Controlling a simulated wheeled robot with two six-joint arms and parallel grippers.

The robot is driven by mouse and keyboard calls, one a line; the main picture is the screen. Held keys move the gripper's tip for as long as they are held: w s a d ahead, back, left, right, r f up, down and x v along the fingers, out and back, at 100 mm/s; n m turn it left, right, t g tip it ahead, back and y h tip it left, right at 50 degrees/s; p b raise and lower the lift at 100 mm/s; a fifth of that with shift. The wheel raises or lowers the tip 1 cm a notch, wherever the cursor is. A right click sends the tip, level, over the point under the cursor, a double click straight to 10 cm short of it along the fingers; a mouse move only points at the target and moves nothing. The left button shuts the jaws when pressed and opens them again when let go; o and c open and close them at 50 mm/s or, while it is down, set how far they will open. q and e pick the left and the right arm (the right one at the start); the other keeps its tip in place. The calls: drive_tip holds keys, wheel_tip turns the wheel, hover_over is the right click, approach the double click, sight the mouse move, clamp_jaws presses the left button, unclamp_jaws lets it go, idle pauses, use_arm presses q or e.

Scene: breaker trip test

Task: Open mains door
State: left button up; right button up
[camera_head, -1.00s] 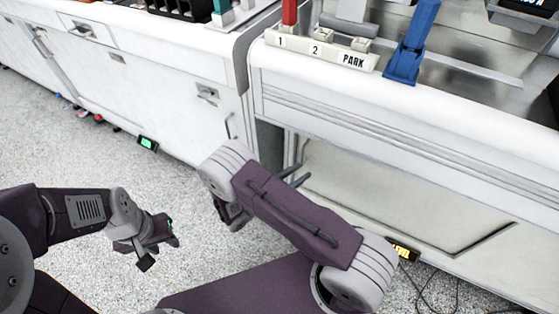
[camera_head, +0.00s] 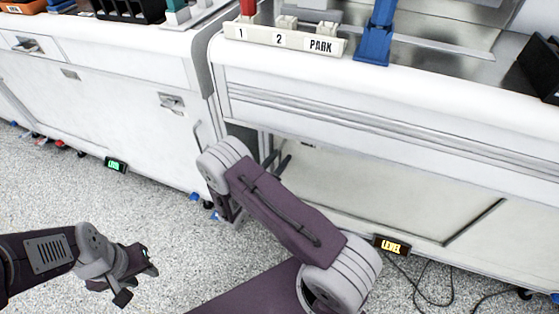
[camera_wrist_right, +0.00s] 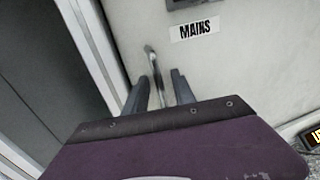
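The mains door (camera_head: 345,185) is a pale panel recessed under the right bench; it looks closed. In the right wrist view its MAINS label (camera_wrist_right: 195,30) is upper middle, and a slim upright metal handle (camera_wrist_right: 153,72) stands left of the label. My right gripper (camera_head: 281,164) is open in front of the door's left side. In the wrist view its two fingers (camera_wrist_right: 161,92) are spread on either side of the handle's lower end; I cannot tell whether they touch it. My left gripper (camera_head: 136,282) hangs open and empty over the floor at lower left.
A white cabinet (camera_head: 120,105) stands at left. The bench top above carries a 1-2-PARK rack (camera_head: 284,38) and a blue part (camera_head: 376,35). A yellow LEVEL display (camera_head: 391,246) and cables lie near the floor at right. The speckled floor is open at left.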

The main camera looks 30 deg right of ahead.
clamp_jaws()
idle(1.4)
